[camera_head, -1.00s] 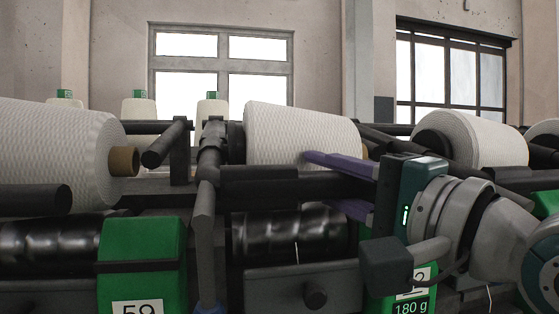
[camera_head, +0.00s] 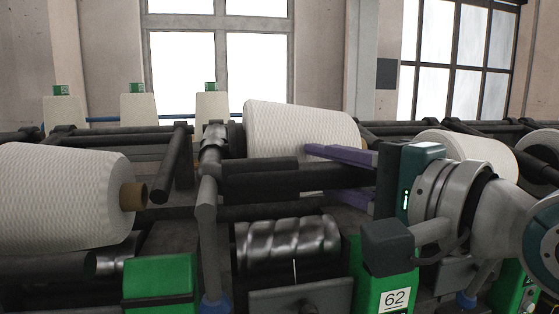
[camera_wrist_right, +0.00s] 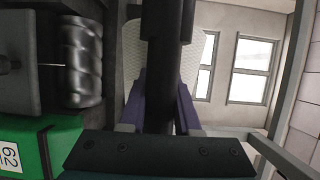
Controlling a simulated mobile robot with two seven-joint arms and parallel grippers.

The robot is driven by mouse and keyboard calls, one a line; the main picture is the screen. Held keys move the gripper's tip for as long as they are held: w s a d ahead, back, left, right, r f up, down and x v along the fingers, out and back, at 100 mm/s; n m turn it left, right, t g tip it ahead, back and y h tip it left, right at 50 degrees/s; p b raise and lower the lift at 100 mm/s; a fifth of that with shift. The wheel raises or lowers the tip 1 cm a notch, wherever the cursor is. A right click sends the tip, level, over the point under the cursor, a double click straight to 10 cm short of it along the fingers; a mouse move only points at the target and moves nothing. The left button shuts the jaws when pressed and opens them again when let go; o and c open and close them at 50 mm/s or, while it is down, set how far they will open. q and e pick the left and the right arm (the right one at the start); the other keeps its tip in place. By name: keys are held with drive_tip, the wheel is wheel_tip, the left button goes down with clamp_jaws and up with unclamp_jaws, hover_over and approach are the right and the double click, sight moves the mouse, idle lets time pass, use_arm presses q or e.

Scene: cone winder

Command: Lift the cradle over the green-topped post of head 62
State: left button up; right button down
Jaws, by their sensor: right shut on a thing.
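The cradle of head 62 (camera_head: 262,178) is a dark bar frame carrying a white yarn cone (camera_head: 300,128). My right gripper (camera_head: 342,175) is shut on the cradle's dark bar, its purple fingers above and below it. The wrist view shows the bar (camera_wrist_right: 162,60) between the fingers, with the cone behind. The cradle is raised, with a gap above the bare shiny drum (camera_head: 290,240). The green-topped post of head 62 (camera_head: 372,280), labelled 62, stands below my gripper and right of the drum; my wrist hides part of its top. My left gripper is not in view.
A neighbouring cone (camera_head: 65,198) and a green post (camera_head: 158,278) are at the left. More cones (camera_head: 465,150) sit at the right. Dark rails run behind, with green-tagged cones (camera_head: 140,108) at the back. A grey upright arm (camera_head: 207,225) stands left of the drum.

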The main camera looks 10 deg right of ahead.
sight(357, 182)
drive_tip(key=c, duration=0.6)
unclamp_jaws()
drive_tip(key=shift+f, duration=0.1)
drive_tip(key=shift+s, duration=0.1)
drive_tip(key=b+v, duration=0.2)
drive_tip(key=v, duration=0.7)
drive_tip(key=shift+f+b, duration=0.1)
drive_tip(key=shift+b, duration=0.3)
drive_tip(key=shift+s+d, duration=0.2)
drive_tip(key=shift+s, duration=0.15)
